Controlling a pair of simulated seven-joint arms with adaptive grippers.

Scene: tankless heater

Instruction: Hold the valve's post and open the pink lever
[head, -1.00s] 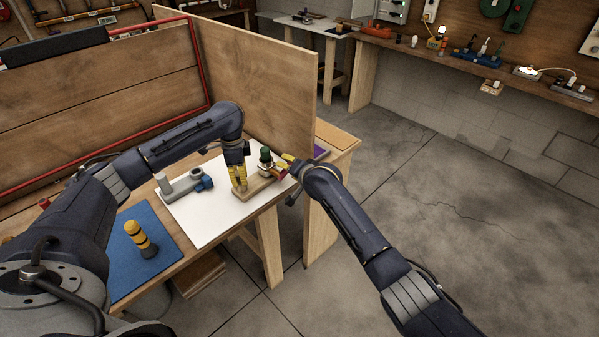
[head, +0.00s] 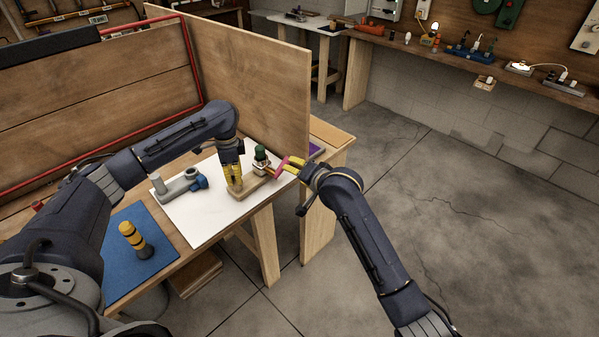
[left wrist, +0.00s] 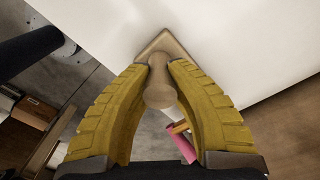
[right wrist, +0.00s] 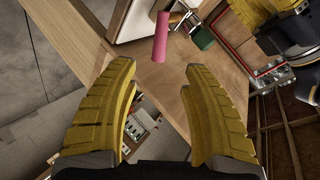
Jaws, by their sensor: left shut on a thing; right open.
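The valve stands on a wooden base (head: 247,190) on the white sheet, with a green part (head: 260,153) on top. My left gripper (head: 233,182) is shut on the valve's post, which shows as a pale rounded knob (left wrist: 160,88) between the fingers in the left wrist view. The pink lever (head: 280,167) sticks out on the right side of the valve; it also shows in the left wrist view (left wrist: 183,144). My right gripper (right wrist: 160,95) is open and empty; the pink lever (right wrist: 161,37) lies just ahead of the gap between its fingertips.
A grey pipe fitting with a blue end (head: 181,184) lies left on the white sheet (head: 205,225). A wooden panel (head: 250,80) rises behind the valve. Open floor lies to the right.

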